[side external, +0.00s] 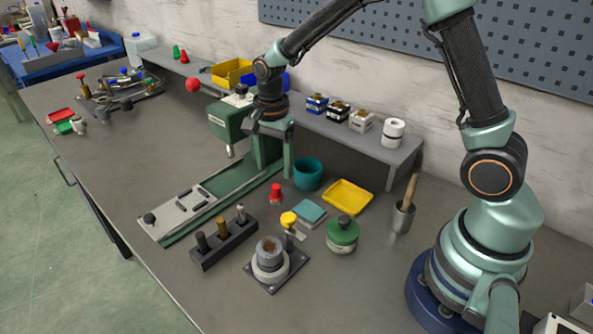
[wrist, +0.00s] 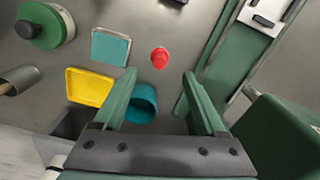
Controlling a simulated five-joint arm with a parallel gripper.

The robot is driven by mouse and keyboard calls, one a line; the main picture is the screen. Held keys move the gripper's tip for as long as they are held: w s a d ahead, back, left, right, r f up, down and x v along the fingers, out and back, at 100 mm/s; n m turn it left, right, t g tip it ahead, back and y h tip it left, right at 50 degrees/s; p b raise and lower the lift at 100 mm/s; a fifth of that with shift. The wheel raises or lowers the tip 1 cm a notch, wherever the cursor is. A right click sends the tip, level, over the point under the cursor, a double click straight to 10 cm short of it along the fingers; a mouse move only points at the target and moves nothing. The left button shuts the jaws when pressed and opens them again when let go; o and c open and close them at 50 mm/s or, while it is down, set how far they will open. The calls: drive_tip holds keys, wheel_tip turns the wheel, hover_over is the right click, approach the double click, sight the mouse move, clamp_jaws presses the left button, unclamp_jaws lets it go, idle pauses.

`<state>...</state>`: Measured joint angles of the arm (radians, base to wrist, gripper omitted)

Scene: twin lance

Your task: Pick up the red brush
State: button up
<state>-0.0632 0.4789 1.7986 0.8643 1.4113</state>
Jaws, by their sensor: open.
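A small upright red piece (side external: 276,194), which I take to be the red brush, stands on the grey bench in front of the teal cup. It also shows in the wrist view (wrist: 160,57), just beyond the fingertips and between their lines; its bristles cannot be made out. My gripper (side external: 271,142) is open and empty, above the bench beside the green press. In the wrist view its two green fingers (wrist: 159,74) are spread wide, apart from the red piece.
The teal cup (side external: 308,174) and yellow tray (side external: 348,197) stand close by. The green press (side external: 232,120) rises beside my gripper. A shelf (side external: 340,130) runs behind.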

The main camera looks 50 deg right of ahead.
sight(276, 186)
wheel_tip(276, 186, down, 8)
drive_tip(key=shift+d+f, duration=0.1)
clamp_jaws()
idle(0.5)
wheel_tip(276, 186, up, 20)
idle(0.6)
